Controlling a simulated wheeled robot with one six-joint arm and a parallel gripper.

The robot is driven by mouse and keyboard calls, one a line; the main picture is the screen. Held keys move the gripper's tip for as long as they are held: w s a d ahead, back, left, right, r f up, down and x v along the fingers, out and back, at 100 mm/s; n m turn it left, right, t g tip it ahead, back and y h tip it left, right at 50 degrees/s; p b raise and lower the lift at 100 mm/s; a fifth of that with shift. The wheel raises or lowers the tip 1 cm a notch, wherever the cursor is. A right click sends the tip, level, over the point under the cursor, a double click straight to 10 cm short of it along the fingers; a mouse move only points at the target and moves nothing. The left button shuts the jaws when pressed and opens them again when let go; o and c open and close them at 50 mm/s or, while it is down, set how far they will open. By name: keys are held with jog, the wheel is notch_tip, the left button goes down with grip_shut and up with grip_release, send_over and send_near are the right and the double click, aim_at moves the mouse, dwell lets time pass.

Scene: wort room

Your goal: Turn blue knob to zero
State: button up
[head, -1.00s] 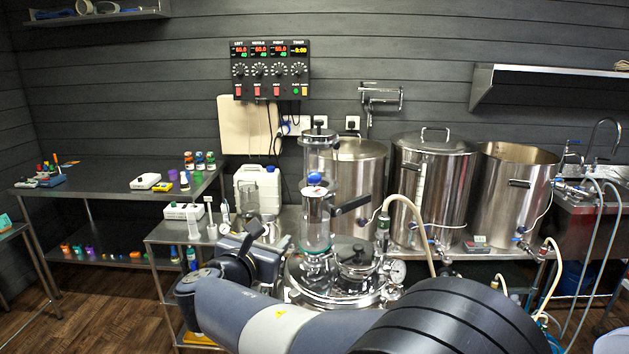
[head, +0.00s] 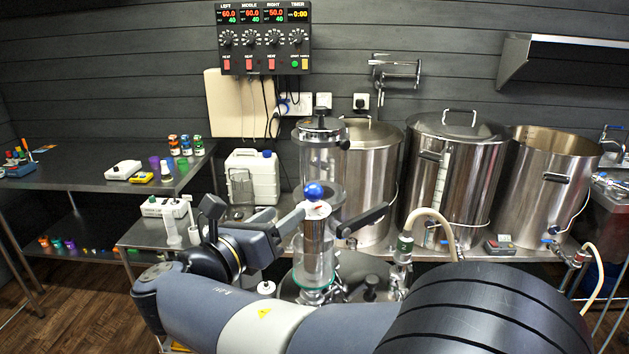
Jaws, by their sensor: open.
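The blue knob (head: 314,191) sits on top of an upright steel and glass cylinder (head: 317,262) in the middle of the head view. A white face with small marks lies just below the knob. My gripper (head: 299,214) reaches in from the left, with its pale tip close to the lower left of the knob. It is open and holds nothing visible. I cannot tell whether it touches the knob or the cylinder. The knob's setting is too small to read.
A black handle (head: 362,220) sticks out right of the cylinder. Steel pots (head: 455,180) stand behind on the right. A white jug (head: 252,178) stands behind on the left. A control panel (head: 264,38) hangs above. A pale hose (head: 437,217) arches at right.

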aim_at(308, 197)
jog(key=p+x, duration=0.2)
jog(key=x, duration=0.8)
jog(key=shift+w+d+r, duration=0.1)
jog(key=shift+w+d, duration=0.1)
jog(key=shift+d, duration=0.05)
jog(key=shift+c, duration=0.2)
jog(key=c, duration=0.9)
